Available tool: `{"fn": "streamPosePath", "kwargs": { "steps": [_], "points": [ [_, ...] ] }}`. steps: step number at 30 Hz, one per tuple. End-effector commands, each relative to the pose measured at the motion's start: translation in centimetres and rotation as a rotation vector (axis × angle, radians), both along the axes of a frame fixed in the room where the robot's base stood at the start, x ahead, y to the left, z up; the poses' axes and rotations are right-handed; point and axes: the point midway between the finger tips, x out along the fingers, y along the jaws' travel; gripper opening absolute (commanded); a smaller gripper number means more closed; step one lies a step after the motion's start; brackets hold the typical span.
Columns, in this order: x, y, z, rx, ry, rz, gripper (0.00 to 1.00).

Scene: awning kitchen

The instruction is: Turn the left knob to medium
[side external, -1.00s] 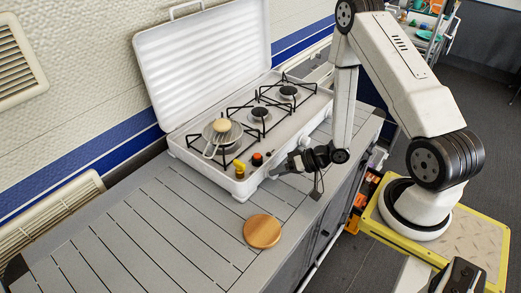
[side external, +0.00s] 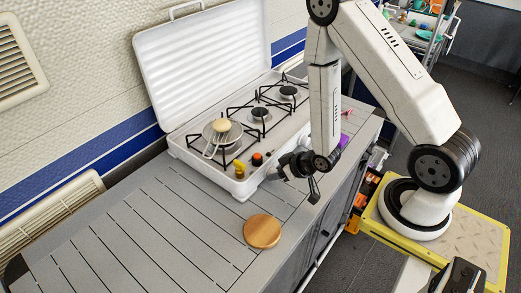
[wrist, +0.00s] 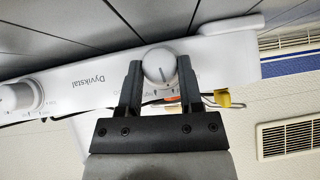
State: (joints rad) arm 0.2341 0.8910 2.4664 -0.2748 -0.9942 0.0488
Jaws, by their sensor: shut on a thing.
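The stove (side external: 200,168) is a white camping cooker with its lid up. In the wrist view its front panel (wrist: 120,68) carries the word Dyvikstal and shows two white knobs. The left knob (wrist: 159,66), near the panel end by the yellow thing, sits between the fingers of my gripper (side external: 276,172). My gripper is shut on this knob, and a thin dark pointer line shows on its face. The other knob (wrist: 18,97) is apart from the gripper, at the left of the wrist view. In the side view, the knobs are hidden.
A yellow thing (side external: 239,169) and an orange-red thing (side external: 257,158) stand at the stove's near end. A round wooden board (side external: 262,231) lies on the counter (side external: 150,225), which is clear at left.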

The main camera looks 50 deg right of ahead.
Motion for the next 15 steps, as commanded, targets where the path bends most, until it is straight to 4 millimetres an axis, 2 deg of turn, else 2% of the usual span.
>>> {"fn": "streamPosePath", "kwargs": {
  "steps": [15],
  "points": [
    [0.11,0.13,0.05,-0.094,-0.004,0.000,0.00]
  ]
}}
